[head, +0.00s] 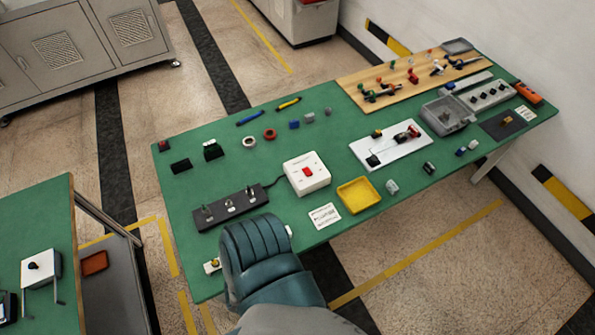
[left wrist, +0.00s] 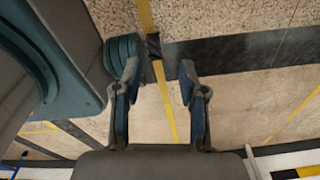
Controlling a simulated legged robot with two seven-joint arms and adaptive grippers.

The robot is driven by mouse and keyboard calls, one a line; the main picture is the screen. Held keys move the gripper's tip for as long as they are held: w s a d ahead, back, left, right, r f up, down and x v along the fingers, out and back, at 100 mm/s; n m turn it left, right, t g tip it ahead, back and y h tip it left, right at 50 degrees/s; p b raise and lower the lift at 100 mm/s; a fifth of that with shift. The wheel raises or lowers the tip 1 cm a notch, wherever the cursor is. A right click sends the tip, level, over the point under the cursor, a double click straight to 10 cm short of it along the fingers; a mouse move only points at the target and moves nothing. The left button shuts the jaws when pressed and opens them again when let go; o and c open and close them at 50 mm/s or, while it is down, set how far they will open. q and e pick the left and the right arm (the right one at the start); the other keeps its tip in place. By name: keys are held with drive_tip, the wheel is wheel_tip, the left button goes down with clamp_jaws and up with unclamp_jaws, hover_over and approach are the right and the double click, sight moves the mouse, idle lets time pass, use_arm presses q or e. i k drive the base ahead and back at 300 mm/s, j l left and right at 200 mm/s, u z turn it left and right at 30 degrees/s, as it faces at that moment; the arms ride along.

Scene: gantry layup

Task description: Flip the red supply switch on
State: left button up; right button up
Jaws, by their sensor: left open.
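The red supply switch (head: 308,171) is a small red rocker on top of a white square box (head: 296,183), which sits on the green table near its middle. Whether the rocker is on or off is too small to tell. My left gripper (left wrist: 158,78) shows in the left wrist view with its two fingers apart and nothing between them. Floor lies beyond the fingers, and the switch is not in that view. Neither gripper shows in the head view.
The green table (head: 250,120) carries a black terminal strip (head: 230,208) left of the switch box, a yellow tray (head: 358,195) to its right, and a wooden board (head: 352,83) at the back. My teal arm part covers the table's front edge. A second green table (head: 45,225) stands left.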

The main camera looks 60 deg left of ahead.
sight(306, 170)
drive_tip(key=u, duration=0.4)
drive_tip(key=j+u, duration=0.1)
drive_tip(key=u, duration=0.7)
drive_tip(key=i+u, duration=0.1)
drive_tip(key=u, duration=0.7)
drive_tip(key=i+j+z, duration=0.1)
drive_tip(key=i, duration=0.25)
drive_tip(key=j, duration=0.1)
